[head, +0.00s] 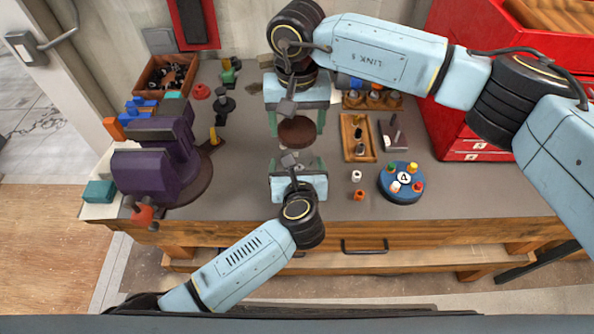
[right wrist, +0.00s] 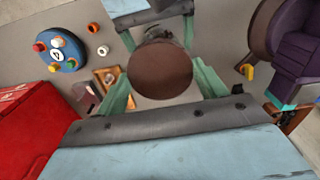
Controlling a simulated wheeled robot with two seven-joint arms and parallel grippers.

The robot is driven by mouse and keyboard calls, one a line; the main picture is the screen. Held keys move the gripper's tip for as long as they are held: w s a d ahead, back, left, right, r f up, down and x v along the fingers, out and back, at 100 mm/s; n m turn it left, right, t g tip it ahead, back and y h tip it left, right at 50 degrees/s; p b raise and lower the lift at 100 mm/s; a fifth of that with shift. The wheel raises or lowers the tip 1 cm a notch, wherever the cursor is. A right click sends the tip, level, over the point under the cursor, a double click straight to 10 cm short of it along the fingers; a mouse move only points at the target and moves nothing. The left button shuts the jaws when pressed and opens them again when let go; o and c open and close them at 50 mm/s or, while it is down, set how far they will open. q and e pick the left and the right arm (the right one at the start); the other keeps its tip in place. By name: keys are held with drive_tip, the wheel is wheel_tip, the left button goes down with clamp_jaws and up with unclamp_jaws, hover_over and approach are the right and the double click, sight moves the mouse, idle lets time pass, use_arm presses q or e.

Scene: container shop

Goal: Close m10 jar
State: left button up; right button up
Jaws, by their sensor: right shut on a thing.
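A round brown lid (head: 298,131), which I take for the top of the m10 jar, shows over the middle of the workbench. My right gripper (head: 297,122) reaches in from the back, shut with its green fingers on either side of the lid. In the right wrist view the lid (right wrist: 160,68) lies between the right fingertips (right wrist: 162,82). My left gripper (head: 298,164) comes from the front, facing the right one, with its fingers apart. Beyond the lid, a dark rounded shape shows near the left fingers; whether they touch it is unclear. The jar body is mostly hidden.
A purple vise (head: 150,165) stands at the left. A blue round holder (head: 403,194) with several coloured pieces stands at the right, near a white piece (head: 357,176) and an orange piece (head: 359,195). Behind are a wooden tray (head: 345,152) and a red tool chest (head: 440,105).

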sight(297, 169)
use_arm(q)
drive_tip(key=shift+w+f, duration=0.15)
drive_tip(key=shift+w, duration=0.25)
drive_tip(key=c, duration=1.5)
use_arm(e)
drive_tip(key=shift+f, duration=2.55)
drive_tip(key=shift+f, duration=0.1)
drive_tip(key=shift+f, duration=0.75)
drive_tip(key=shift+f, duration=0.6)
use_arm(q)
clamp_jaws()
use_arm(e)
drive_tip(key=m, duration=0.6)
drive_tip(key=shift+m, duration=0.4)
